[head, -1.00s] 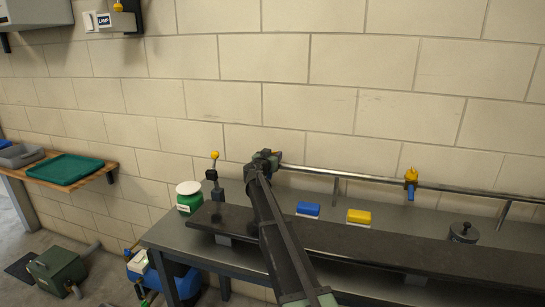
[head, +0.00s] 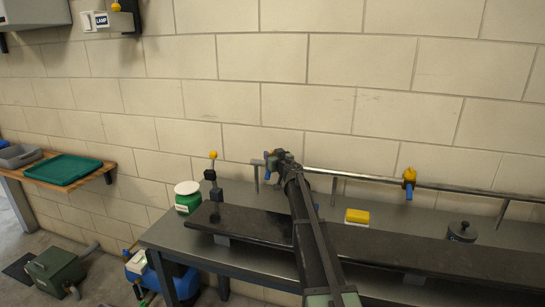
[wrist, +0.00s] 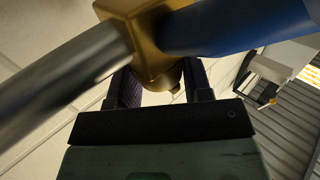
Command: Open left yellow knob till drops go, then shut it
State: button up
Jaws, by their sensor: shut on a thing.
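The left tap (head: 267,156) sits near the left end of the metal pipe; only bits of its yellow and blue show beside my gripper in the head view. In the wrist view its yellow body (wrist: 148,30) meets the pipe, and its blue spout (wrist: 240,28) runs off to the right. My gripper (wrist: 165,85) is shut on the left yellow knob, whose end shows between the two dark fingers. My gripper also shows in the head view (head: 278,158), at the tap. No drops can be made out. The right tap (head: 409,176), with yellow knob and blue spout, stands apart.
The pipe (head: 345,178) runs along the wall above a grey bench (head: 170,236). On the bench are a green tub with white lid (head: 187,198), a yellow block (head: 357,217) and a dark round pot (head: 461,232). A dark beam (head: 385,243) lies along its front.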

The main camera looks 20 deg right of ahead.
jog(key=shift+n+y, duration=0.5)
jog(key=shift+y, duration=0.3)
jog(key=o, duration=0.9)
jog(key=s, duration=0.7)
jog(key=s+d, duration=0.1)
jog(key=s, duration=0.2)
jog(key=shift+s, duration=0.4)
